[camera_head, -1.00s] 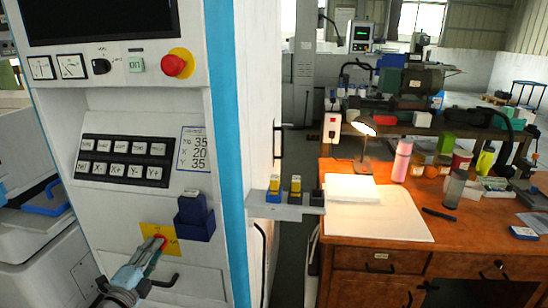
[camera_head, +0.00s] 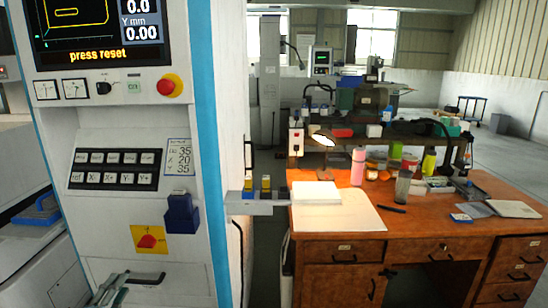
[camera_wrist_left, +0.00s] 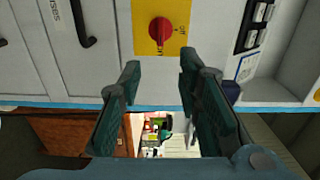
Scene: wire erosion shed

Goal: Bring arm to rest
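My left gripper (camera_head: 112,288) shows at the bottom left of the head view, below and in front of the machine panel. In the left wrist view the two dark green fingers (camera_wrist_left: 158,78) are spread apart with nothing between them. The red rotary switch (camera_head: 148,240) sits on a yellow plate (camera_head: 136,231) on the panel. In the left wrist view the red switch (camera_wrist_left: 161,31) is beyond the fingertips, clear of them. The machine screen (camera_head: 96,27) is lit and reads "press reset". My right gripper is not in view.
A small shelf (camera_head: 255,206) with blue and yellow pieces juts from the machine's side. A wooden desk (camera_head: 400,236) with papers, bottles and a lamp stands at the right. Floor shows behind it.

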